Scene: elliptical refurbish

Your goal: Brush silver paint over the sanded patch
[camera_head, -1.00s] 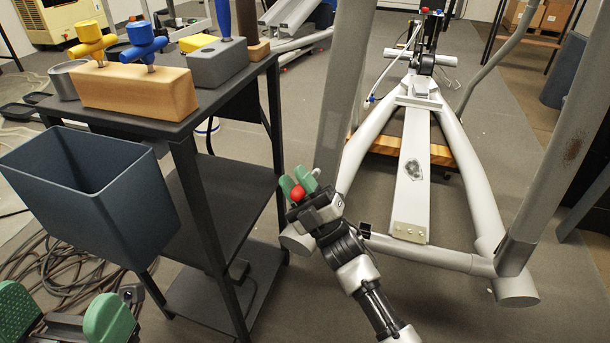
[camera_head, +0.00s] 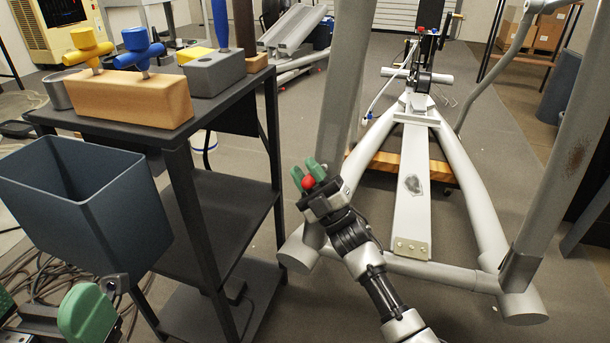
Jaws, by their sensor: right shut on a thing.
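My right gripper (camera_head: 315,180) is in front of the grey elliptical frame and is shut on a red-ended thing (camera_head: 308,183). Only its round red end shows; the rest is hidden, so I cannot tell whether it is a brush. A dark grey, bare-looking patch (camera_head: 413,185) lies on the frame's flat central beam (camera_head: 411,220), beyond and to the right of this gripper and apart from it. A brownish worn patch (camera_head: 577,156) shows on the right upright. My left gripper (camera_head: 45,312) is low at the left edge, partly cut off, its green fingers apart and empty.
A black shelf cart (camera_head: 225,200) stands at left, with a wooden block (camera_head: 130,100) of yellow- and blue-handled tools, a grey holder (camera_head: 215,73) and a grey tin (camera_head: 58,92). A blue-grey bin (camera_head: 85,205) hangs on its side. Cables (camera_head: 50,270) lie on the floor.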

